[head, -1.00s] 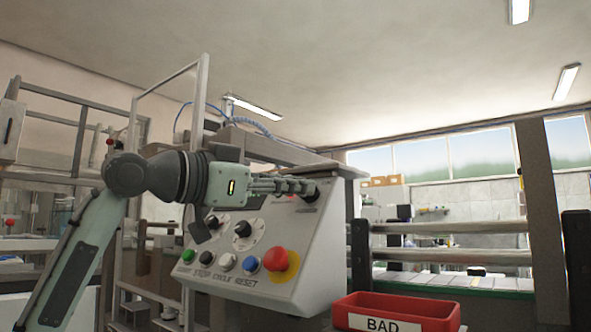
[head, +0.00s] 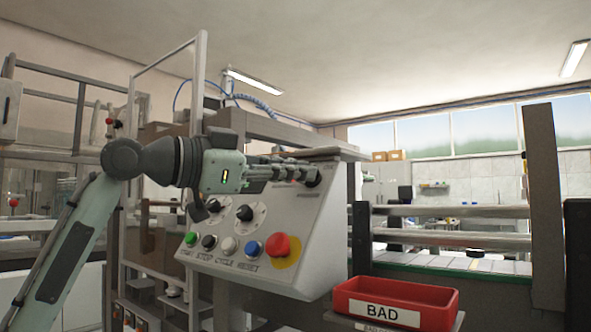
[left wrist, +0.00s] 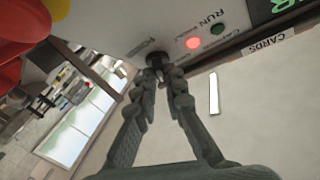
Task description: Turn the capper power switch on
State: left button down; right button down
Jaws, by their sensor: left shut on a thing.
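The control panel (head: 300,235) has a sloped light-grey face with knobs and push buttons. A black rotary switch (head: 314,177) sits at its upper right corner; its small label is not readable. My left gripper (head: 303,173) reaches across the panel's upper part, with its fingers shut on this switch. In the left wrist view the fingertips (left wrist: 163,75) close around the dark switch (left wrist: 154,60), which is partly hidden between them. A red lamp (left wrist: 193,43) looks lit and a green lamp (left wrist: 217,29) looks dark near it. My right gripper is not in view.
Two black selector knobs (head: 244,213) sit below my gripper. Green, black, white and blue buttons (head: 253,248) and a red mushroom button (head: 276,245) line the lower panel. A red BAD bin (head: 395,300) stands right of the panel, before conveyor rails (head: 450,225).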

pick_arm(q)
jog(key=c, duration=1.6)
grip_release()
jog(key=v, duration=1.2)
